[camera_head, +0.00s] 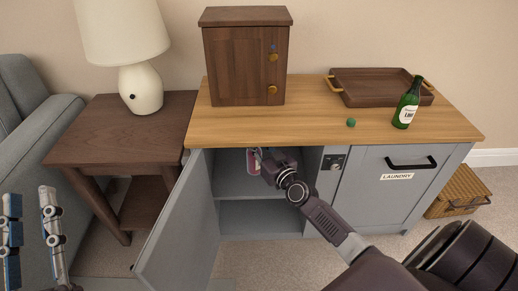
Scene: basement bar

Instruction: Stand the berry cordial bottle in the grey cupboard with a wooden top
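The grey cupboard with a wooden top (345,113) stands against the wall, its left door (180,232) swung open. A shelf (232,190) divides the open compartment. A small pinkish bottle (253,164), apparently the berry cordial, is inside the upper part. It is partly hidden, and I cannot tell whether it touches the shelf. My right arm reaches in from the lower right, with its gripper (261,158) at the bottle. Its fingers are too small and hidden to show whether they grip it. My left gripper (30,196) is open and empty at the lower left, away from the cupboard.
On the wooden top are a small brown cabinet (235,75), a wooden tray (375,92), a green bottle (407,105) and a small green ball (351,122). A lamp (141,88) stands on a side table (115,135). A wicker basket (457,192) sits at the right.

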